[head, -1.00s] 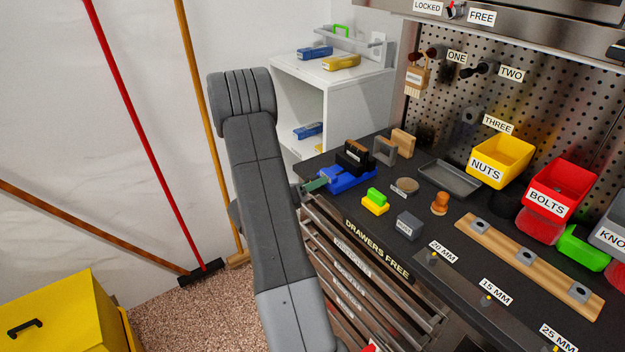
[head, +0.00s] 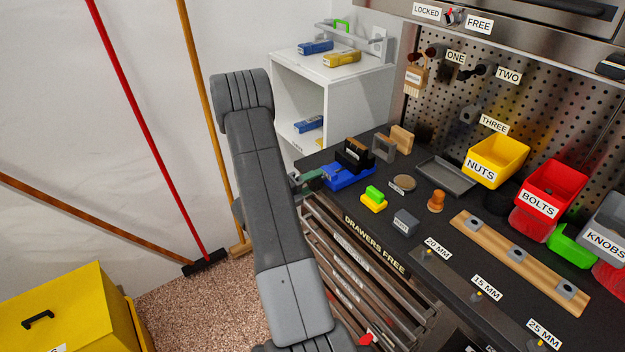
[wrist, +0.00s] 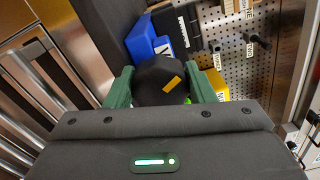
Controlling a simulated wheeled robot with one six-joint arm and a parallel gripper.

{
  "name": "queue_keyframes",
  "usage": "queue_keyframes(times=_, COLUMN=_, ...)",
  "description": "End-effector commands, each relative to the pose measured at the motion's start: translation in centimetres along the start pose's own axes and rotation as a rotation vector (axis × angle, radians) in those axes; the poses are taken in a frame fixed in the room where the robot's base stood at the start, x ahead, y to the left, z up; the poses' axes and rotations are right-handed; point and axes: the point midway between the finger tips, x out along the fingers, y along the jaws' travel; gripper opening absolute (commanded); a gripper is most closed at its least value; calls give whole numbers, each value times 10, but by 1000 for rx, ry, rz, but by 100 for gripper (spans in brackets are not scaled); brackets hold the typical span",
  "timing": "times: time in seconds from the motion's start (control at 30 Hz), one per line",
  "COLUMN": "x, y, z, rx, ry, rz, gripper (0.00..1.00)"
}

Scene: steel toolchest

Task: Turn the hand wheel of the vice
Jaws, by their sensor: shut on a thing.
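The blue vice (head: 347,178) with its black jaws stands at the left end of the dark bench top in the head view. In the wrist view its blue body (wrist: 143,38) is just beyond my gripper. The hand wheel (wrist: 155,82) is a black round knob with a yellow mark. My gripper (wrist: 163,88) has its two green fingers on either side of the wheel, shut on it. In the head view my gripper (head: 311,179) shows only in part at the vice's left end; my arm hides the rest, and the wheel is not clear there.
A yellow-green block (head: 374,200), a grey block (head: 406,222) and a grey tray (head: 447,177) sit right of the vice. Drawer fronts (head: 350,262) lie below the bench edge. A white shelf unit (head: 300,85) stands behind. Brooms lean on the left wall.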

Motion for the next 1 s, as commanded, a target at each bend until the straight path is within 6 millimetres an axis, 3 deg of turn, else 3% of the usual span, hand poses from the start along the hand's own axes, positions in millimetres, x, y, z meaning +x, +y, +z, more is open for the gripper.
queue_keyframes(times=0.53, x=0, y=0, z=1, rx=-21, ry=-2, rz=-1, gripper=26)
queue_keyframes(times=0.57, x=0, y=0, z=1, rx=-21, ry=-2, rz=-1, gripper=55)
queue_keyframes(times=0.63, x=0, y=0, z=1, rx=-21, ry=-2, rz=-1, gripper=69)
queue_keyframes(times=1.0, x=-3, y=1, z=0, rx=-21, ry=-2, rz=0, gripper=71)
